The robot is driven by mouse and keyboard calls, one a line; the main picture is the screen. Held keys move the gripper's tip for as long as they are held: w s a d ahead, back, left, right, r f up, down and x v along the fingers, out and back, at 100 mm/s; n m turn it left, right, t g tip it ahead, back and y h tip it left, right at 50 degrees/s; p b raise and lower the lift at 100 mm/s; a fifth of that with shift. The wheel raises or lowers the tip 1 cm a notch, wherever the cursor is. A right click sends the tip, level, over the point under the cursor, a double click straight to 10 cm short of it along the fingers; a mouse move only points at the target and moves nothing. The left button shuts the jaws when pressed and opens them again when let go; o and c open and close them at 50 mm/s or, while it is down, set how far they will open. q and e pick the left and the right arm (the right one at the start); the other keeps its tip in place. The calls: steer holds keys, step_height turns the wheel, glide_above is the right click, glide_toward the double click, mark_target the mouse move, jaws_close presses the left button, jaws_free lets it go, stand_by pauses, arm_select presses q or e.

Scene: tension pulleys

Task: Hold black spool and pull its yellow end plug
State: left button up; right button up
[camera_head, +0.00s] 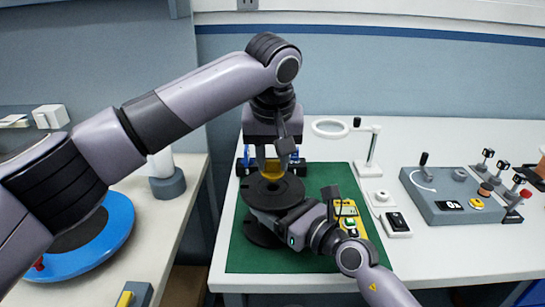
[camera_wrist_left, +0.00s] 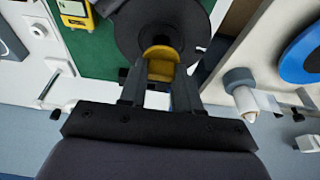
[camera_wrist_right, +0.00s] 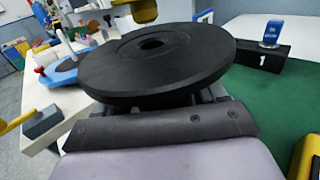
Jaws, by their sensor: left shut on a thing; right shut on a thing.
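The black spool (camera_head: 290,190) stands on the green mat (camera_head: 328,178); its wide top flange (camera_wrist_right: 130,70) fills much of the right wrist view. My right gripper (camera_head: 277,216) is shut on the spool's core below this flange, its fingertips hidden. The yellow end plug (camera_head: 272,173) is between the fingers of my left gripper (camera_head: 273,165), which comes from above and is shut on it. In the right wrist view the plug (camera_wrist_right: 145,10) hangs above the flange, apart from it, and the spool's centre hole is open. The left wrist view shows the plug (camera_wrist_left: 160,58) between both fingertips.
A yellow meter (camera_head: 350,217) lies right of the spool. A ring magnifier stand (camera_head: 368,150) and a grey control panel (camera_head: 455,195) are farther right. A blue round tray (camera_head: 115,225) is on the left table.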

arm_select(q)
steer(key=shift+r, duration=2)
arm_select(e)
steer(key=shift+f, duration=0.1)
steer(key=o, duration=1.3)
